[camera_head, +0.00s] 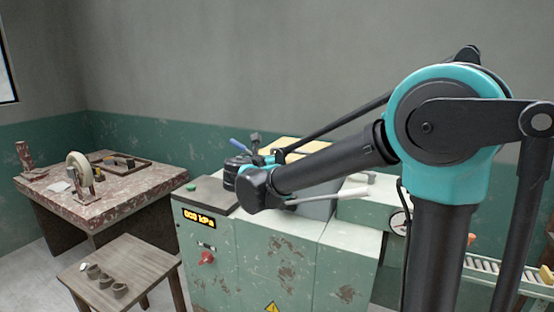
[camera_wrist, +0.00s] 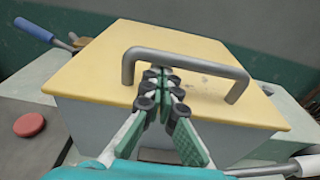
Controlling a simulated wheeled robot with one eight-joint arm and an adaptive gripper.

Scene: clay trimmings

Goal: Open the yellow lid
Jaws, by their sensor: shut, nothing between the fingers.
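The yellow lid (camera_wrist: 95,75) lies flat on a grey box (camera_wrist: 85,123) in the wrist view and looks closed. A grey metal bar handle (camera_wrist: 185,59) arches across the lid's top. My gripper (camera_wrist: 160,72) is shut and empty, its fingertips at the handle's middle in the picture; I cannot tell whether they touch it. In the head view a strip of the yellow lid (camera_head: 303,146) shows behind my arm, which hides most of the box and my gripper.
The box stands on a worn green machine (camera_head: 265,262) with a pressure display and red knob (camera_head: 207,258). A blue-handled tool (camera_wrist: 35,30) and a lever with a pale grip (camera_wrist: 306,165) flank the box. A worn table (camera_head: 120,190) and wooden stool (camera_head: 135,262) stand left.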

